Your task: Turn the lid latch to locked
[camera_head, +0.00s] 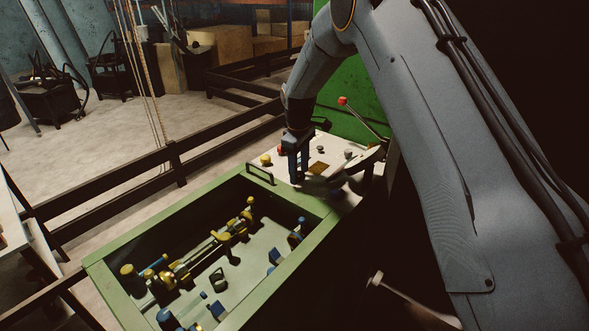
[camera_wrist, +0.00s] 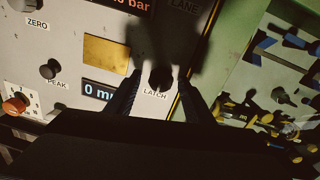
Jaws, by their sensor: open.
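The latch is a small dark knob (camera_wrist: 160,78) on the pale panel in the wrist view, just above the printed word LATCH. My gripper (camera_wrist: 160,84) is open, with one dark finger on each side of the knob. I cannot tell whether either finger touches it. The knob's pointing direction is too dark to read. In the head view my gripper (camera_head: 298,178) points down over the pale panel, close to the green-framed bay, and hides the latch.
The wrist view shows a ZERO knob (camera_wrist: 30,4), PEAK knob (camera_wrist: 50,69), orange knob (camera_wrist: 15,104) and displays. In the head view, a red-tipped lever (camera_head: 342,101) rises behind my gripper, a handle (camera_head: 260,174) stands left, and the green-framed bay (camera_head: 110,285) holds yellow and blue fittings.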

